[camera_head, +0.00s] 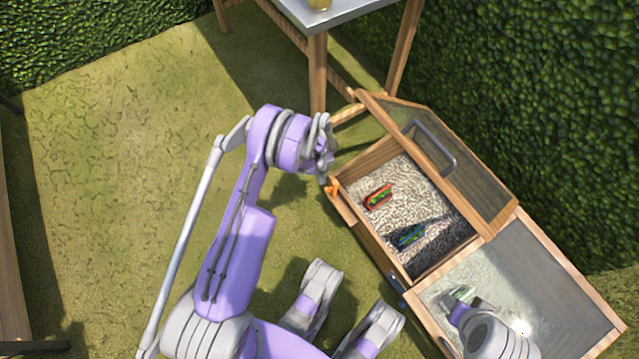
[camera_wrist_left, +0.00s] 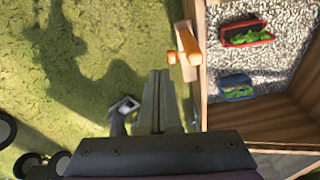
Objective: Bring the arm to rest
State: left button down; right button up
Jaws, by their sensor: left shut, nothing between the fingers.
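My left arm reaches up from the bottom of the head view. Its gripper (camera_head: 326,168) is near the upper left corner of the wooden planter box. In the left wrist view the gripper (camera_wrist_left: 160,80) has its fingers together with nothing between them. It is over the grass, just outside the box wall. Part of my right arm (camera_head: 490,335) shows at the lower right over the glass-covered section; its fingers cannot be made out clearly.
The planter box (camera_head: 372,245) holds gravel, a red tray (camera_head: 378,197) and a blue tray (camera_head: 411,236) with green plants. Its hinged lid (camera_head: 470,170) stands open. An orange-tipped piece (camera_wrist_left: 185,45) is beside the fingers. A table (camera_head: 340,12) stands behind. Grass at left is clear.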

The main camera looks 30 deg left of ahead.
pick_arm(q)
jog(key=w+a+r, duration=0.3)
jog(key=a, duration=0.3)
jog(key=s+d+r+n+t, duration=0.15)
jog(key=d+r+n, duration=0.25)
jog(key=r, duration=0.4)
jog(key=s+d+r+n+y, duration=0.1)
jog(key=s+d+r+n, duration=0.15)
jog(key=r, duration=0.55)
jog(key=s+d+r+n+t, duration=0.1)
jog(key=d+r+n, duration=0.3)
jog(key=r, duration=0.3)
jog(key=s+d+r+n+t, duration=0.2)
jog(key=s+d+r+n, duration=0.2)
jog(key=s+n, duration=0.45)
jog(key=s+d+r+n+t, duration=0.1)
jog(key=s+d+r+n, duration=0.35)
jog(key=s, duration=0.65)
notch_tip(320, 180, up, 24)
jog(key=w+t+p, duration=0.1)
jog(key=p, duration=2.1)
jog(key=shift+w+a+n+y, duration=0.2)
jog(key=shift+w+n+y, duration=0.1)
jog(key=shift+n, duration=0.05)
pick_arm(e)
notch_tip(320, 180, up, 26)
jog(key=w+t, duration=0.1)
jog(key=shift+w+d+f, duration=0.15)
jog(key=shift+w, duration=0.2)
